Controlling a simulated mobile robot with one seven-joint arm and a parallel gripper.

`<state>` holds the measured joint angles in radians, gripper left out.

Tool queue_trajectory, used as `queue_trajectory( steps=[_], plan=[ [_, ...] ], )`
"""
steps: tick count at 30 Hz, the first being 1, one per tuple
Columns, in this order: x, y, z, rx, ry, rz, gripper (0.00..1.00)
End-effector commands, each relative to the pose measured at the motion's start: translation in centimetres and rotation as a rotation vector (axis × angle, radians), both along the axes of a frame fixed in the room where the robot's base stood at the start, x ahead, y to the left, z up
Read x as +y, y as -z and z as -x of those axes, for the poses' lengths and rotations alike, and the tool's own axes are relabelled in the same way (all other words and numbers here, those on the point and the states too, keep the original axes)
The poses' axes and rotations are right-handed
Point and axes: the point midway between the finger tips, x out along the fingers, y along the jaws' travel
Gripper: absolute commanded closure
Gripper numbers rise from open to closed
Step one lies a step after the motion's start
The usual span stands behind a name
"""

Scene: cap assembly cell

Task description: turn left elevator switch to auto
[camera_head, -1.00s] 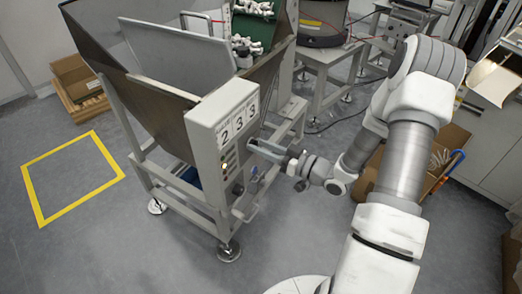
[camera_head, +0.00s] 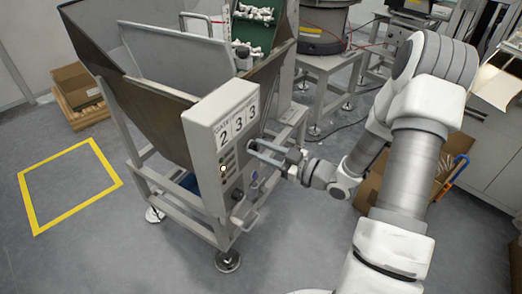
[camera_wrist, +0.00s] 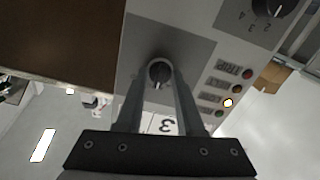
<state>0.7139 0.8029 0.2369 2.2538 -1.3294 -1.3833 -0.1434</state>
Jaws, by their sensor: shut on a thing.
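The switch, a round dark knob (camera_wrist: 159,72) with a light pointer mark, sits on a grey plate of the control panel. In the wrist view my gripper (camera_wrist: 160,77) has its two fingers closed on the knob, one on each side. In the head view my gripper (camera_head: 254,150) reaches from the right to the side of the grey control box (camera_head: 207,147). The knob itself is hidden there by the fingers and the box edge. I cannot read the switch's position labels.
A second dark knob (camera_wrist: 268,5) with numbers around it is on the same panel. Beside it is a row of small labelled lamps, one lit (camera_wrist: 228,102). The hopper frame (camera_head: 190,209) stands below the box. The yellow floor square (camera_head: 79,210) at left is empty.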

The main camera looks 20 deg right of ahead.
Motion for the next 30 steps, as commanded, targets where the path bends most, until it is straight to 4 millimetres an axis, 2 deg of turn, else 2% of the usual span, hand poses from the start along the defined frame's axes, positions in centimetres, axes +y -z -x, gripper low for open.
queue_trajectory(
  steps=[6,7,11,23,26,30],
  plan=[
    [-0.1,0.2,0.1,0.006,0.001,0.002,1.00],
    [-0.1,0.2,0.1,0.006,0.001,0.002,0.58],
    [-0.1,0.2,0.1,0.006,0.001,0.001,0.35],
    [-0.5,0.0,0.4,0.003,0.003,0.000,0.33],
    [-1.5,0.0,1.4,0.004,0.004,0.000,0.33],
    [-3.7,-0.1,3.6,0.005,0.007,0.000,0.33]
  ],
)
